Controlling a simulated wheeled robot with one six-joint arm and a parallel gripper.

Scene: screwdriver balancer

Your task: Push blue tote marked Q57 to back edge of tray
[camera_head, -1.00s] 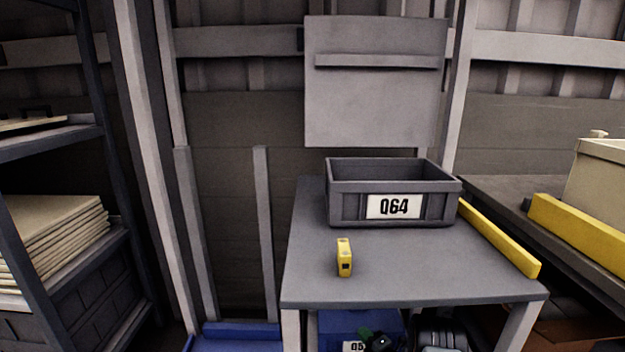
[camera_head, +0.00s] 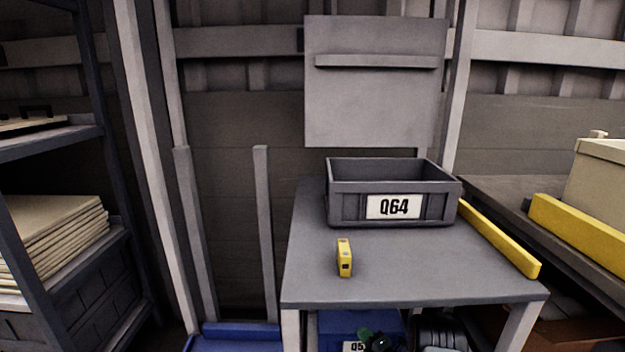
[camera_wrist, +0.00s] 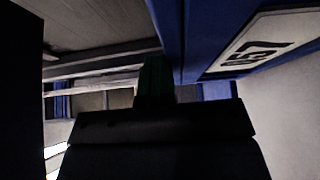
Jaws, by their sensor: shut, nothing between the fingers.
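The blue tote (camera_head: 335,326) is low under the grey table, mostly cut off by the frame's lower edge and my arm. Its white label shows only "Q5" there. In the wrist view the tote (camera_wrist: 200,35) fills the upper right, its label sideways and reading 57. A low blue rim (camera_head: 240,329), perhaps the tray, shows left of the table leg.
The grey table (camera_head: 420,275) stands over the tote, with legs on both sides. On it are a grey bin marked Q64 (camera_head: 350,208), a small yellow block (camera_head: 344,258) and a yellow bar (camera_head: 500,238). A shelf (camera_head: 75,140) stands left.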

